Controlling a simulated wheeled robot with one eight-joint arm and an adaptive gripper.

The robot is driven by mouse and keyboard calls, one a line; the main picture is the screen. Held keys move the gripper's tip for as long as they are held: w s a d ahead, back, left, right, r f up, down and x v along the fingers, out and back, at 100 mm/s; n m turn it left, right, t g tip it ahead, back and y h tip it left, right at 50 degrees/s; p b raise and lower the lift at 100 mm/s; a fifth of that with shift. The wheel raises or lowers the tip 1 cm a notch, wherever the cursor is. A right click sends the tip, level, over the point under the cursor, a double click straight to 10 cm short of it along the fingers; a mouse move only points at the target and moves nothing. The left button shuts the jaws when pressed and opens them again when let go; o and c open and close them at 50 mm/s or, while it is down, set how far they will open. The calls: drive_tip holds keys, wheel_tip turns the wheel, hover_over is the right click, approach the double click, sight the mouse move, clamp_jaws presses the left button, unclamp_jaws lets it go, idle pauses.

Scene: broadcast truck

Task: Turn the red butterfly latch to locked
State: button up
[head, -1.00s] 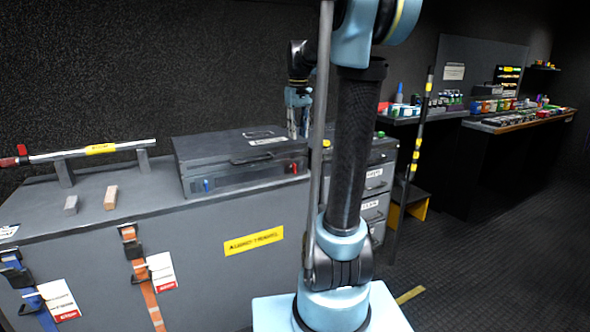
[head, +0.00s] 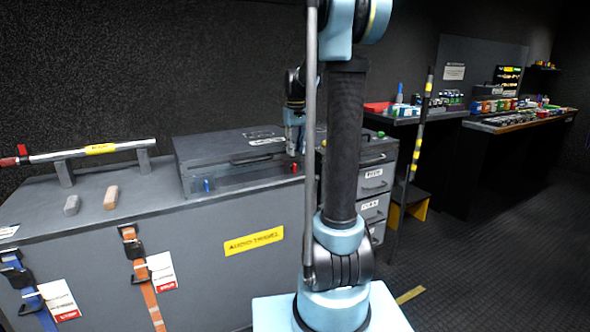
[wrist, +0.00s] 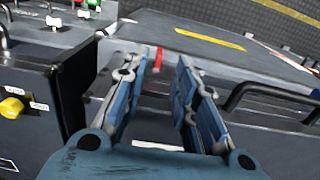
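The red butterfly latch (head: 294,168) is a small red piece on the front of the grey case (head: 240,177), near its right end. My gripper (head: 293,152) is just above and behind it, pointing down. In the wrist view, a red piece (wrist: 158,59), which looks like the latch, shows between and beyond the fingertips of my gripper (wrist: 162,64). The fingers are spread apart with nothing held between them. I cannot tell whether a finger touches the latch, and its lock position is too small to read.
A blue latch (head: 207,185) sits on the left of the case front. A black handle (head: 257,157) lies on the lid. A drawer unit (head: 372,182) stands to the right of the case. Two small blocks lie on the counter (head: 140,205) at left.

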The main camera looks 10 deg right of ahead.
sight(294, 168)
wheel_tip(294, 168, down, 8)
drive_tip(key=shift+f, duration=0.15)
idle(0.3)
clamp_jaws()
